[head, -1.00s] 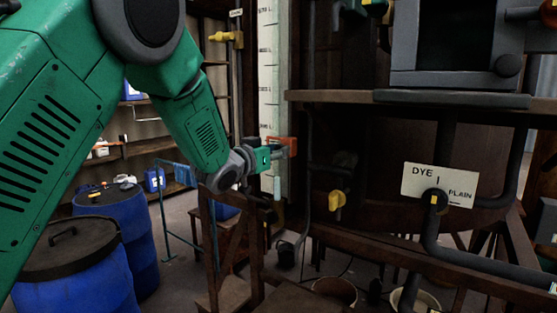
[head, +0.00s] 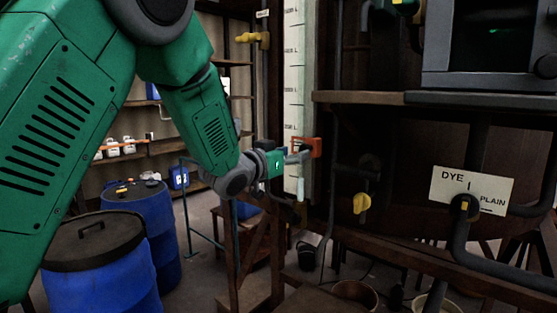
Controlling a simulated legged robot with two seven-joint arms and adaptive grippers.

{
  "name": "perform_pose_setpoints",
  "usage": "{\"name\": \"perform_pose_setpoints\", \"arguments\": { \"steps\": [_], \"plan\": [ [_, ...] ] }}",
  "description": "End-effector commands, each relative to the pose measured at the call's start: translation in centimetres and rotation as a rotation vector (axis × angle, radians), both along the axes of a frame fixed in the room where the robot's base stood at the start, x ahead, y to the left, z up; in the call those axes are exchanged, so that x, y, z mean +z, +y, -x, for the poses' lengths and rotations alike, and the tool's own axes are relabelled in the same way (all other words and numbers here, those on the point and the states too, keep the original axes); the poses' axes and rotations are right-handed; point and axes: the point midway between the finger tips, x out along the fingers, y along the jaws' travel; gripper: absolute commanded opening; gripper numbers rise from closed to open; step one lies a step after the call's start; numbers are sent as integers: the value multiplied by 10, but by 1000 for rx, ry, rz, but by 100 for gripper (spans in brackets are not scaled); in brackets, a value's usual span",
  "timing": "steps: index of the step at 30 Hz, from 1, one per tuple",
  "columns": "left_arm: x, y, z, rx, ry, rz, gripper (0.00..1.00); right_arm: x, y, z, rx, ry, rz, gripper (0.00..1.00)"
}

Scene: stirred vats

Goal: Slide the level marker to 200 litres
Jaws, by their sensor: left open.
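The level marker (head: 314,147) is a small orange-red block at the lower part of a tall pale gauge strip (head: 291,70) with dark tick labels. The labels are too small to read surely. My left gripper (head: 299,157) is at the marker, its grey fingers open and overlapping the marker's left side in the head view. Whether the fingers touch it, I cannot tell. The gripper hides part of the marker and the strip behind it. My right gripper is not in view.
Blue drums (head: 95,262) stand at lower left. A wooden shelf (head: 365,97) runs right of the gauge, with a yellow valve handle (head: 362,204) and a white "DYE 1 PLAIN" sign (head: 472,189) below. Dark pipes and a wooden stand (head: 248,250) crowd the lower middle.

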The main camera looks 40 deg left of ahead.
Motion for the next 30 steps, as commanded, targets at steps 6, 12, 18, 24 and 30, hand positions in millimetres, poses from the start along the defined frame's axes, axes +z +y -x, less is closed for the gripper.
{"name": "perform_pose_setpoints", "arguments": {
  "steps": [6, 12, 18, 24, 30],
  "plan": [
    [0, 4, 47, 2, 0, 4, 47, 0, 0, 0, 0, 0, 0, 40],
    [-1, 7, 72, 2, 1, 2, 47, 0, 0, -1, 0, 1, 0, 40],
    [-1, 7, 78, 0, 0, 2, 47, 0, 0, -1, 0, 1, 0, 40],
    [-1, 7, 78, 1, 0, 1, 47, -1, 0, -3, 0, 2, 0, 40],
    [-1, 7, 78, 1, 1, 1, 47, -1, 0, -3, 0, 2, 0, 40]
  ]
}}
